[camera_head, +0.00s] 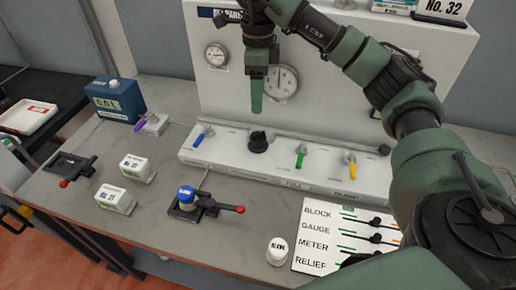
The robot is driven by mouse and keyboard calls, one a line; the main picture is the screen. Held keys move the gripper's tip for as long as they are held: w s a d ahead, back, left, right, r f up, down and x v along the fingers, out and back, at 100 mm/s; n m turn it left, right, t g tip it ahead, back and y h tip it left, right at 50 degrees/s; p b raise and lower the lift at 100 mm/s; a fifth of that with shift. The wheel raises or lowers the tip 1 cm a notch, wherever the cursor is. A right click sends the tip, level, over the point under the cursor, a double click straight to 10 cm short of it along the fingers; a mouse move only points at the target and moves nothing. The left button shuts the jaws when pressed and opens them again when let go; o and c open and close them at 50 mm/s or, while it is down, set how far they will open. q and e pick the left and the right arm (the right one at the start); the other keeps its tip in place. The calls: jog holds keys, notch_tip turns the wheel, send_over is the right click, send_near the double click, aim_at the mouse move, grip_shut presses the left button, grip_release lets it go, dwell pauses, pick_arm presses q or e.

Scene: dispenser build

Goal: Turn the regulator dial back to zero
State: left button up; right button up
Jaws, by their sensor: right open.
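A black knob, which looks like the regulator dial (258,141), sits on the white ledge at the foot of the upright panel. Its pointer setting is too small to read. My right gripper (257,108) hangs with its green fingers pointing down, just above the dial in the picture, with a small gap showing between them. The fingers are seen edge-on; the gripper is open and holds nothing visible. A large round gauge (286,82) on the panel is partly hidden behind the gripper. A smaller gauge (216,55) is at its left. My left gripper is out of view.
Blue (198,139), green (300,158) and yellow (350,167) valve levers stand along the ledge. A labelled card (318,234) and a white cap (278,250) lie in front. A black clamp with a red-tipped handle (215,207), white blocks and a blue box (115,101) are left.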

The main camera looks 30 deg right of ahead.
jog(key=b, duration=0.3)
send_over(258, 133)
notch_tip(258, 133, down, 5)
jog(key=shift+f, duration=0.8)
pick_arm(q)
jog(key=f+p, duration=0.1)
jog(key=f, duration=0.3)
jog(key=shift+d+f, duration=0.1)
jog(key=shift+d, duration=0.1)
pick_arm(e)
notch_tip(258, 133, down, 6)
jog(key=shift+f, duration=0.25)
grip_shut()
